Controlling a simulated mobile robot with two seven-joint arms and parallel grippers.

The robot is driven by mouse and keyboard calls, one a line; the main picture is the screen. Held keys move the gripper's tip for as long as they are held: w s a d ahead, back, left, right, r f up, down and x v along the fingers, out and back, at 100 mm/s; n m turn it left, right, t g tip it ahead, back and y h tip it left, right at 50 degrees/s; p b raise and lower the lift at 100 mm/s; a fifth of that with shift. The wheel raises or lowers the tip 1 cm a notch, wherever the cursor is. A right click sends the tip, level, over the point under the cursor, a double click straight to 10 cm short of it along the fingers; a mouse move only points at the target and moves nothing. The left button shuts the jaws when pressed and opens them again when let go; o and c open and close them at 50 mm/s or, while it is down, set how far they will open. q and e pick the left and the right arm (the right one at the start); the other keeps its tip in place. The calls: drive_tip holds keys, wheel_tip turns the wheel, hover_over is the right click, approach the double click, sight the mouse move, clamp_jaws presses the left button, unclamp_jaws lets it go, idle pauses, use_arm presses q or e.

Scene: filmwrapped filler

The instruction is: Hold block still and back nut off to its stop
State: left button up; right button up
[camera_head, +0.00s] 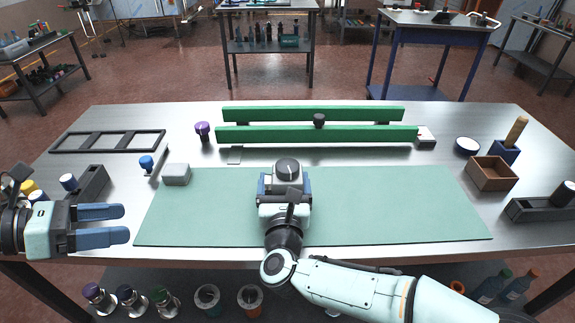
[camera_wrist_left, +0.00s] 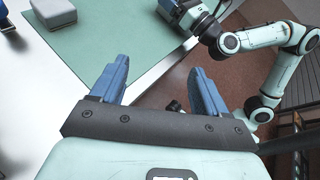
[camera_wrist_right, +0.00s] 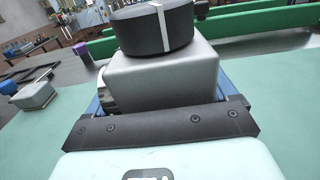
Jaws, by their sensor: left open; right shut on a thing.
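The block (camera_wrist_right: 158,75) is a grey metal body between the fingers of my right gripper (camera_head: 285,188), over the green mat (camera_head: 390,215). On top of it sits a round dark nut (camera_wrist_right: 153,28) with a pale line across its top and side; it also shows in the head view (camera_head: 287,168). My right gripper is shut on the block and hides its lower part. My left gripper (camera_head: 125,224) is open and empty at the mat's left front corner, well apart from the block. Its two blue fingers show in the left wrist view (camera_wrist_left: 160,85).
A small grey box (camera_head: 176,175) sits at the mat's left edge. Two green rails (camera_head: 315,134) lie behind the mat. A brown wooden tray (camera_head: 491,172) stands at the right. A black rack (camera_head: 107,141) lies at the left. The mat is otherwise clear.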

use_arm(q)
drive_tip(key=w+d+m+g+h, duration=0.25)
drive_tip(key=w+d, duration=0.35)
drive_tip(key=d, duration=0.3)
drive_tip(key=m+g+h, duration=0.2)
drive_tip(key=m+h, duration=0.2)
drive_tip(key=m, duration=0.2)
approach(287, 165)
drive_tip(key=shift+n, duration=0.25)
drive_tip(key=d, duration=0.6)
drive_tip(key=w+d, duration=0.1)
drive_tip(key=d, duration=0.3)
drive_tip(key=shift+f, duration=0.2)
drive_tip(key=c, duration=0.9)
drive_tip(key=shift+c, duration=0.2)
